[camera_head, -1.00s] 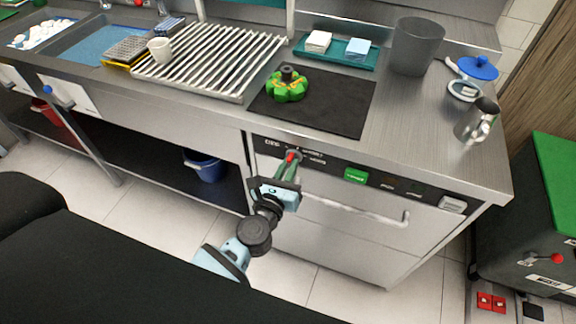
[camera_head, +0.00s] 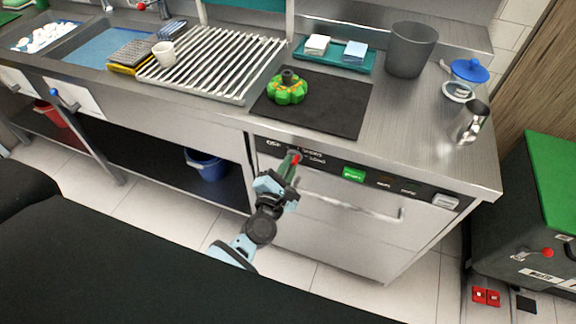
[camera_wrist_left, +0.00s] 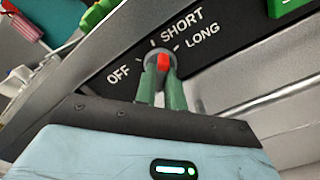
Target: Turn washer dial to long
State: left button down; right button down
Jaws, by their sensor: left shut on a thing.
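The washer dial (camera_wrist_left: 163,62) is a small round knob with a red pointer on the black control panel (camera_wrist_left: 228,60). Labels OFF, SHORT and LONG are printed around it. The red part shows upright in the left wrist view, but I cannot tell exactly which mark it points at. My left gripper (camera_wrist_left: 161,78) has its two green fingers closed on either side of the dial. In the head view the gripper (camera_head: 291,163) reaches the panel at the washer's upper left, and its fingers partly hide the dial. My right gripper is not in view.
Right of the dial are a green button (camera_head: 353,174) and a long door handle (camera_head: 350,206) across the washer front.

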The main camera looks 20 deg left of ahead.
pick_arm(q)
jog(key=shift+r+m+p, duration=0.1)
jog(key=shift+m+p, duration=0.45)
jog(key=shift+m, duration=2.15)
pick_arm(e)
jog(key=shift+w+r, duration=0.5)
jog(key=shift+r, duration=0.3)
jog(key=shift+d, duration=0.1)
pick_arm(q)
jog(key=c, duration=1.5)
grip_release()
